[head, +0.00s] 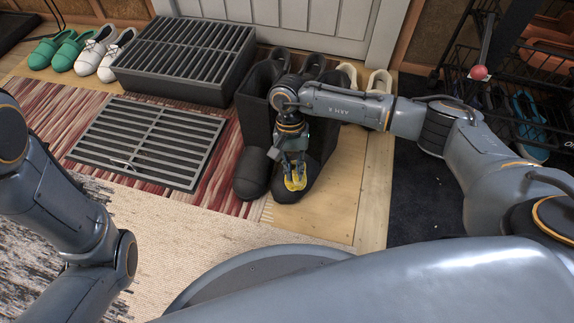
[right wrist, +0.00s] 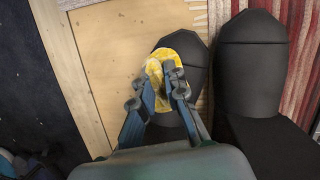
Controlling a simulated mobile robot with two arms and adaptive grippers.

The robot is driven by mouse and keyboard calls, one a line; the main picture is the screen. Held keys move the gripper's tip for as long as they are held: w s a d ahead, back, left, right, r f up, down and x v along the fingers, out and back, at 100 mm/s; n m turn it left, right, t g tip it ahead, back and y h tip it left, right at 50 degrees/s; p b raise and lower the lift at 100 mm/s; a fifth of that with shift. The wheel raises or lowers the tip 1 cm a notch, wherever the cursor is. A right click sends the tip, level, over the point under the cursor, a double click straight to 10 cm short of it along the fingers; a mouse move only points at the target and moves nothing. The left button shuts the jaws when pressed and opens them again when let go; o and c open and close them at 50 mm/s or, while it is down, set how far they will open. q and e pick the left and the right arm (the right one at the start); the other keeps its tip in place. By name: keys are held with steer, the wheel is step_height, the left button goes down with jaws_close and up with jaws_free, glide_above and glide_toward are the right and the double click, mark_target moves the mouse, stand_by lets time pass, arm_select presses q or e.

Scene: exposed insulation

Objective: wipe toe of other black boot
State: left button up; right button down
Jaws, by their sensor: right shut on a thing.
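A pair of black boots stands on the floor in front of the door. The boot on the right in the head view has its toe (head: 289,194) under my right gripper (head: 294,164); in the right wrist view this toe (right wrist: 192,50) is on the left. The other boot (head: 251,174) stands beside it, also in the right wrist view (right wrist: 252,62). My right gripper (right wrist: 166,82) is shut on a yellow cloth or sponge (right wrist: 160,62), which lies over the toe and appears to touch it. My left gripper is out of view; only the arm shows.
A slatted black bench (head: 190,50) and a floor grate (head: 148,142) lie left of the boots. Green shoes (head: 62,48) and white shoes (head: 103,52) stand at the back left. A wire shoe rack (head: 500,90) stands right. Bare wood floor (head: 335,205) is right of the toe.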

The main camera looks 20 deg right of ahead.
steer(key=shift+s+d+f, duration=0.3)
steer(key=shift+s+d, duration=0.4)
steer(key=shift+d, duration=0.05)
steer(key=shift+w+a+r+b, duration=0.15)
steer(key=shift+w+a+b, duration=0.3)
steer(key=shift+b, duration=0.05)
steer(key=shift+w+a+b, duration=0.8)
steer(key=shift+w+a, duration=0.1)
steer(key=shift+w+a+r, duration=0.1)
steer(key=shift+w+a, duration=0.05)
steer(key=shift+w, duration=0.05)
step_height(320, 180, up, 6)
steer(key=s+p, duration=0.1)
steer(key=p, duration=0.3)
steer(key=shift+a+p, duration=0.3)
steer(key=shift+a, duration=0.15)
